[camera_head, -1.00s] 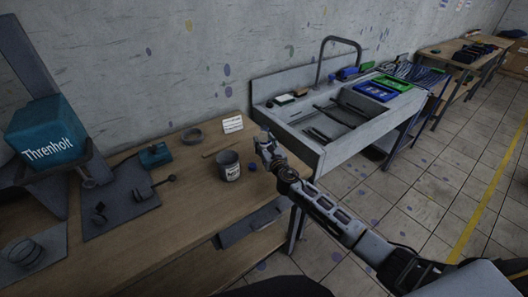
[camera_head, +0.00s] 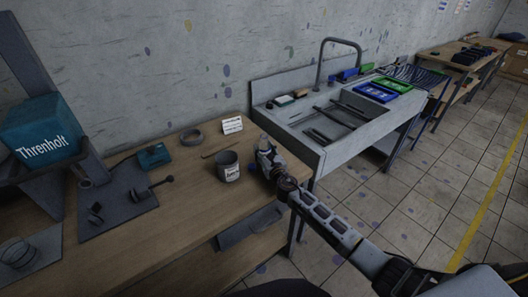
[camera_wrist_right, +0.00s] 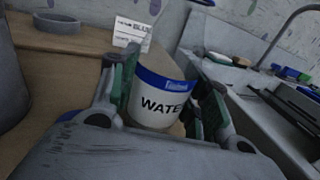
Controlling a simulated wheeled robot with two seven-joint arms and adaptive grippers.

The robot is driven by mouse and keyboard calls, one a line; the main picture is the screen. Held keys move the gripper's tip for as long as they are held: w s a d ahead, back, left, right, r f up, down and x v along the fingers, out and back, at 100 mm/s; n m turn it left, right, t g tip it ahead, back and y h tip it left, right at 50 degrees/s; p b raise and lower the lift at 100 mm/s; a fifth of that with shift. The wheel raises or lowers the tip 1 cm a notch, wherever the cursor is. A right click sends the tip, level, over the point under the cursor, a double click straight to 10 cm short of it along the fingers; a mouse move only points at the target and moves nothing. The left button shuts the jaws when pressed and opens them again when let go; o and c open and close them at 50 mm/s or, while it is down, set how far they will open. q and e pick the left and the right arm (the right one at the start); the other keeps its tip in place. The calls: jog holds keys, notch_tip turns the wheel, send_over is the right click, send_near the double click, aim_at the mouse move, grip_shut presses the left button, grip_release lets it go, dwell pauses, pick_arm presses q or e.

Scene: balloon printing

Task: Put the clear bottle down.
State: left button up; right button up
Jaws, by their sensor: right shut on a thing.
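My right gripper (camera_head: 266,158) is at the right end of the wooden bench (camera_head: 190,222), just right of a dark grey cup (camera_head: 228,168). In the right wrist view its two fingers (camera_wrist_right: 165,88) are shut on the clear bottle (camera_wrist_right: 155,106), one on each side. The bottle has a white label reading "WATE…" with a blue band and a see-through upper part. It looks tilted in that view, which is itself tilted. In the head view the gripper mostly hides the bottle, and I cannot tell whether its base touches the bench. My left gripper is not in view.
A small blue thing (camera_head: 251,168) is between cup and gripper. A grey sink (camera_head: 340,120) stands to the right. The front middle of the bench is clear.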

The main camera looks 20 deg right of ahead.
dwell(0.3)
jog(key=o, duration=1.1)
jog(key=shift+r, duration=0.1)
jog(key=shift+s+d, duration=0.15)
jog(key=shift+s, duration=1.85)
jog(key=shift+s+d, duration=0.2)
jog(key=shift+s, duration=1.8)
jog(key=shift+s+d, duration=0.15)
jog(key=shift+s, duration=1.85)
